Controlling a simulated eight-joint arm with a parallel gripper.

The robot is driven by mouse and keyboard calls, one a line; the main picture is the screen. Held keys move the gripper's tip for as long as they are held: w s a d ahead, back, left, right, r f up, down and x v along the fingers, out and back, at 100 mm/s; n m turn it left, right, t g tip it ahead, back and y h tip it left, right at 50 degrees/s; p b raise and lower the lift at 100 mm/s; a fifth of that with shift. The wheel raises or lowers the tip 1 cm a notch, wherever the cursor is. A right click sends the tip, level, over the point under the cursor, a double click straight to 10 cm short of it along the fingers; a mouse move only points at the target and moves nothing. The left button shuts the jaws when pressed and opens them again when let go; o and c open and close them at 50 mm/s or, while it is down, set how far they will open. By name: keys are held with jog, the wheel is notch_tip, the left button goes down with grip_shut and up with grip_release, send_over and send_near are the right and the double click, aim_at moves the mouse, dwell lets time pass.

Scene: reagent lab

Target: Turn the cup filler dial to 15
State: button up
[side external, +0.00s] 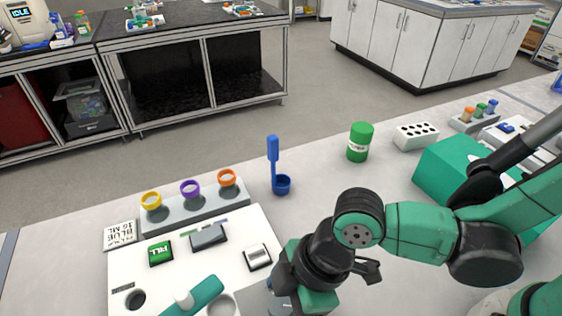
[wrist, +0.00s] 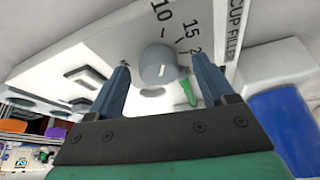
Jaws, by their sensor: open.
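I cannot tell which number the mark points to. My gripper (wrist: 160,62) is open, one finger on each side of the knob, with visible gaps. In the side external view the white cup filler (side external: 205,262) lies at lower left; my gripper is over its right side and hides the dial. Its fingers are mostly hidden there.
The panel carries a green FILL button (side external: 160,253), a grey tilted plate (side external: 208,236) and a white switch (side external: 257,256). A card reading BLUE 15 ML (side external: 120,235), a rack with yellow, purple and orange cups (side external: 190,208), a blue scoop (side external: 281,184) and a green jar (side external: 359,143) stand behind.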

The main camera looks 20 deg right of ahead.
grip_shut()
jog(key=shift+m, duration=0.4)
jog(key=m+t, duration=0.1)
jog(key=m, duration=0.2)
jog(key=shift+s+t, duration=0.1)
jog(key=shift+t, duration=0.2)
jog(key=shift+m+t+h, duration=0.6)
jog(key=shift+m+h, duration=0.1)
jog(key=shift+m, duration=1.3)
grip_release()
